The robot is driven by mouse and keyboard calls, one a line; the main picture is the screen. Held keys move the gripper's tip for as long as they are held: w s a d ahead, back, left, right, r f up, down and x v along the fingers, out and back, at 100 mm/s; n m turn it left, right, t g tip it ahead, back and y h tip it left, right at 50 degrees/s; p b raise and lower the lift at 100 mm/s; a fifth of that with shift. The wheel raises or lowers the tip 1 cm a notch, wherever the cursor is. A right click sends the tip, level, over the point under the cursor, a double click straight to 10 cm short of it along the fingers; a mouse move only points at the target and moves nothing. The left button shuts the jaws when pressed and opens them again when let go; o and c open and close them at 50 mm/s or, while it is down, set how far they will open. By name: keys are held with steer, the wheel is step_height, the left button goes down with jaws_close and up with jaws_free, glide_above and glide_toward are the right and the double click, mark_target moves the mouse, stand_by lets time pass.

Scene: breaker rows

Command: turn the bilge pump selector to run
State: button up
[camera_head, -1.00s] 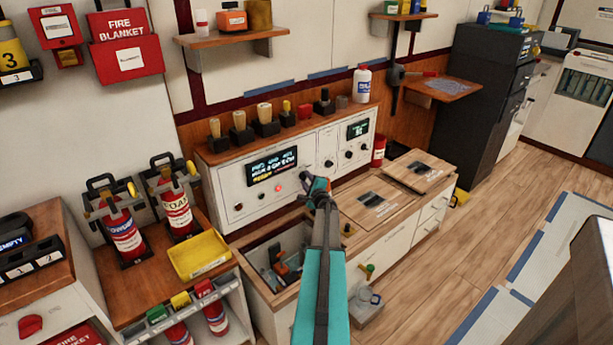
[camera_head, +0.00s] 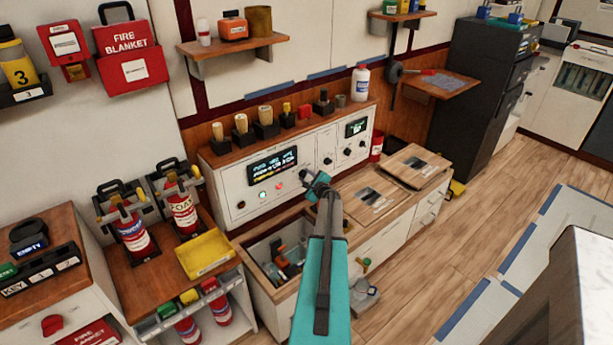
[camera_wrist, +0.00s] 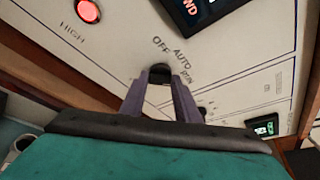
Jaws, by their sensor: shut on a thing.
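The selector is a small black knob (camera_wrist: 158,70) on the white panel in the wrist view. The labels OFF, AUTO and RUN curve around it. My gripper (camera_wrist: 161,80) has its two grey-purple fingers shut on the knob, one on each side. Which label the knob points to cannot be made out. In the head view my gripper (camera_head: 308,180) is at the front of the white panel (camera_head: 236,208) and hides the knob. A green lamp (camera_head: 262,194) and a red lamp (camera_head: 279,186) are lit on the panel; the red lamp, marked HIGH, shows in the wrist view (camera_wrist: 88,11).
A dark display (camera_head: 272,166) sits above the lamps. More small black knobs (camera_head: 328,160) are to the right. An open bin (camera_head: 254,262) in the counter lies below the panel, and wooden lids (camera_head: 410,164) cover the counter at right. A yellow tray (camera_head: 206,254) stands at left.

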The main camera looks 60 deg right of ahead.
steer(key=shift+s+f, duration=0.1)
steer(key=o, duration=1)
steer(key=shift+a, duration=0.1)
steer(key=shift+b+v, duration=1.25)
steer(key=shift+v, duration=5.6)
